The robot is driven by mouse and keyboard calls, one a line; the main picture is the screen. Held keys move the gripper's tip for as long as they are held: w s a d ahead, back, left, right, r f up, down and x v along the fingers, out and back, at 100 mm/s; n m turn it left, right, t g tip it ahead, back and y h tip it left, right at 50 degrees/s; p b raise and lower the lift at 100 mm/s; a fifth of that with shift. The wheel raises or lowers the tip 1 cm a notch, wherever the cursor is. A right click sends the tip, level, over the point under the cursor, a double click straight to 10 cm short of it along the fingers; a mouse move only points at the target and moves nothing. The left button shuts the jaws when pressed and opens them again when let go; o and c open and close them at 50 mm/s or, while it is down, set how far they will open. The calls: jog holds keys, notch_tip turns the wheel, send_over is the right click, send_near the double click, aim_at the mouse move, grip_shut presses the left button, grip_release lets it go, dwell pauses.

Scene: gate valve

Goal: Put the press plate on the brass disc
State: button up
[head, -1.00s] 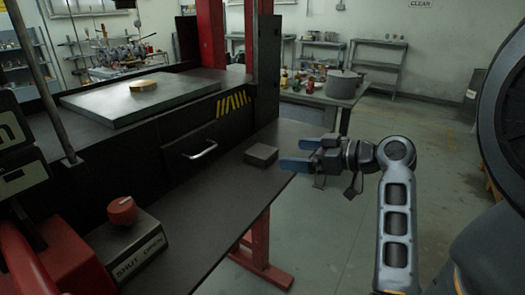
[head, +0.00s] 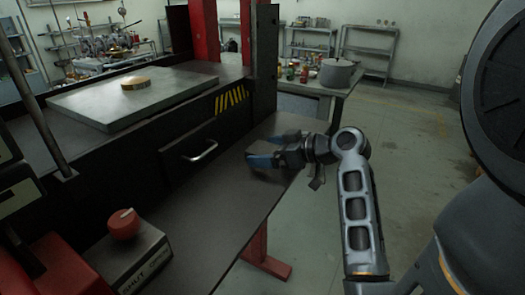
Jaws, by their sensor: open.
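The brass disc (head: 135,83) lies flat on a thick grey steel slab (head: 125,98) on the press bed, at the upper left of the head view. My gripper (head: 263,149) is low over the dark bench's right part, right of the drawer handle. Its blue fingers are apart, pointing left. The press plate, a small dark grey block in the earlier view, is not clearly visible now. The fingers cover about where it lay on the bench. I cannot tell whether it is between them or touching them.
A drawer with a metal handle (head: 200,151) fronts the press bed. A control box with a red knob (head: 123,224) stands at the lower left. A red and black press column (head: 264,60) rises behind my gripper. The bench middle is clear.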

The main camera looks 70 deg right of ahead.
jog(key=shift+w, duration=0.1)
jog(key=shift+c, duration=0.2)
grip_shut()
jog(key=shift+r, duration=0.15)
dwell(0.7)
